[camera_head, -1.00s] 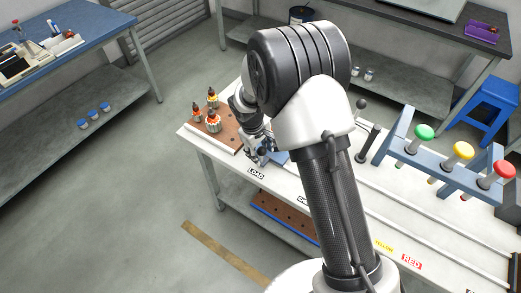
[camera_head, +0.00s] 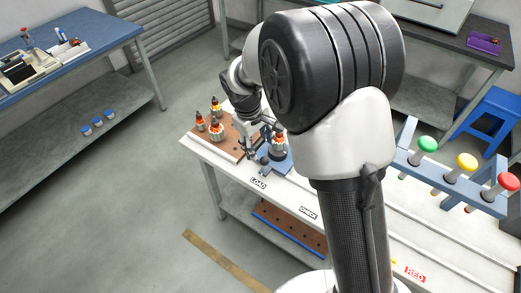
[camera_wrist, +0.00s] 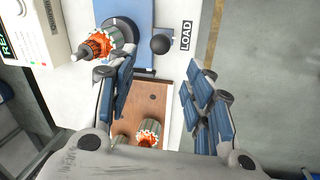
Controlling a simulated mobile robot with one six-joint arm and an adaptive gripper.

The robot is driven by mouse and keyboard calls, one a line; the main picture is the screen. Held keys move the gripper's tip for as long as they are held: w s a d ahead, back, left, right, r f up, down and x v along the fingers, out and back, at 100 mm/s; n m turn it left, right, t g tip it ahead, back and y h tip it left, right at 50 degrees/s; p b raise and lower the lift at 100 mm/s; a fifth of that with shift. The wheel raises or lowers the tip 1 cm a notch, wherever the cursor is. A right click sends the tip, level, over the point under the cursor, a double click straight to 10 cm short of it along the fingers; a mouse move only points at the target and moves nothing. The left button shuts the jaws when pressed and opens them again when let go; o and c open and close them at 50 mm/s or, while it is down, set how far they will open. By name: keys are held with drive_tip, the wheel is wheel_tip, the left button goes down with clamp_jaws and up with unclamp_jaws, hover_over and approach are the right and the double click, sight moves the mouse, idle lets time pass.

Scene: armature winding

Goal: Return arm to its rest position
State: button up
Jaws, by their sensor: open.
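My gripper (camera_wrist: 160,95) is open in the wrist view, its blue-padded fingers spread wide with nothing between them. It also shows in the head view (camera_head: 258,138), partly hidden by my arm, above the LOAD end of the white bench. An armature (camera_wrist: 102,43) with orange windings sits in the blue fixture (camera_wrist: 137,15), apart from the fingers. The same armature (camera_head: 279,142) shows just right of the gripper in the head view. Several more armatures (camera_head: 216,130) stand upright on a brown board (camera_head: 229,146) to the gripper's left.
The white bench (camera_head: 285,187) carries LOAD and CHECK labels. Green, yellow and red knobs (camera_head: 466,161) stand on a blue rack at right. A black ball-topped lever (camera_wrist: 160,44) is beside the fixture. The floor at left is open.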

drive_tip(key=shift+s+a+r, duration=0.1)
drive_tip(key=shift+r, duration=0.4)
drive_tip(key=s+d+r+m+t+y, duration=0.1)
drive_tip(key=s+d+r+m, duration=0.1)
drive_tip(key=s+d+r, duration=0.35)
drive_tip(key=s+d+r+m, duration=0.25)
drive_tip(key=s+r, duration=0.35)
drive_tip(key=r, duration=0.3)
drive_tip(key=s+d+r+m+t, duration=0.1)
drive_tip(key=s+d+m, duration=0.1)
drive_tip(key=s, duration=0.6)
drive_tip(key=s+d+r+m+t, duration=0.1)
drive_tip(key=s+d+m, duration=0.1)
drive_tip(key=s, duration=0.6)
drive_tip(key=shift+s+d+r+y, duration=0.3)
drive_tip(key=shift+s+d+r, duration=0.1)
drive_tip(key=shift+d, duration=0.35)
